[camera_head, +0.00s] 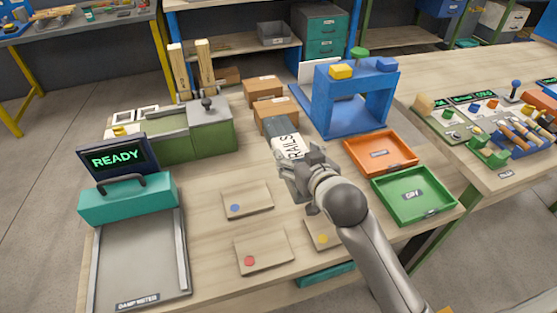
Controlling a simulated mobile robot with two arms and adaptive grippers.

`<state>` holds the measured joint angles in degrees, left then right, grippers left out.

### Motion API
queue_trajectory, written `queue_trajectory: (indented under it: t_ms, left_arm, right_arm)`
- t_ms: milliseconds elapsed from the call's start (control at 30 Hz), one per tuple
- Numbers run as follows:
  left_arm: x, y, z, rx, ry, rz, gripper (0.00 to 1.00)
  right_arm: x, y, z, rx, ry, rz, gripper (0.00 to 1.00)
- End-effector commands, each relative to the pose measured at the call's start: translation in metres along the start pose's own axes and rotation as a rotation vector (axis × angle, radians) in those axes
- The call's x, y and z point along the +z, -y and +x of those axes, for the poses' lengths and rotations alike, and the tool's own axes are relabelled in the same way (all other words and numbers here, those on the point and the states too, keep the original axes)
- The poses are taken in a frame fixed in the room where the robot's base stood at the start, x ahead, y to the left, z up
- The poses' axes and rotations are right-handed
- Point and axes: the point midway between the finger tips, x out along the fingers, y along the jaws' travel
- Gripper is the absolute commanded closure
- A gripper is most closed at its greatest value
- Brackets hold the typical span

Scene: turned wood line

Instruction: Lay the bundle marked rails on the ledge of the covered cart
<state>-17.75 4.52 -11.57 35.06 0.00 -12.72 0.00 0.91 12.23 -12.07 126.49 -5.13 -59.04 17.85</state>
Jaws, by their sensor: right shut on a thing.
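The bundle marked RAILS (289,146) has a white label and a dark grey far end. My right gripper (298,168) is shut on its near end, and the arm comes in from the lower right. The bundle is in front of the cardboard boxes; whether it touches the nearer one or the bench I cannot tell. I cannot make out a covered cart or its ledge in this view. My left gripper is not in view.
Cardboard boxes (262,88) and a blue stand (325,103) are behind the bundle. An orange tray (378,168) and a green tray (440,205) lie to the right. A READY display (116,157) stands left. Flat wooden plates (256,205) with coloured dots lie in front.

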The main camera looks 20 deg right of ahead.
Motion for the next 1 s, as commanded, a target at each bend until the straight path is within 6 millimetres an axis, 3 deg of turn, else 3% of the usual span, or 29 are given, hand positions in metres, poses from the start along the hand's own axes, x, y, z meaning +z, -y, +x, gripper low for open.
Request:
queue_trajectory:
  t_ms: [233,500,800,1000]
  left_arm:
    - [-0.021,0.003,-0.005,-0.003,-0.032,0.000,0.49]
    - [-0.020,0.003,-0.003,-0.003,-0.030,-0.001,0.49]
    - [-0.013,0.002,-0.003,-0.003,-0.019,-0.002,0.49]
    - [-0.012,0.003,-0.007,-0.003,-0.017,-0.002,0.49]
  right_arm:
    - [-0.003,-0.002,0.055,0.000,-0.007,0.001,0.74]
    - [0.024,-0.003,0.101,-0.001,-0.007,0.001,0.74]
    - [0.034,-0.003,0.121,-0.001,-0.008,0.000,0.74]
    - [0.059,-0.003,0.131,-0.001,-0.005,0.000,0.74]
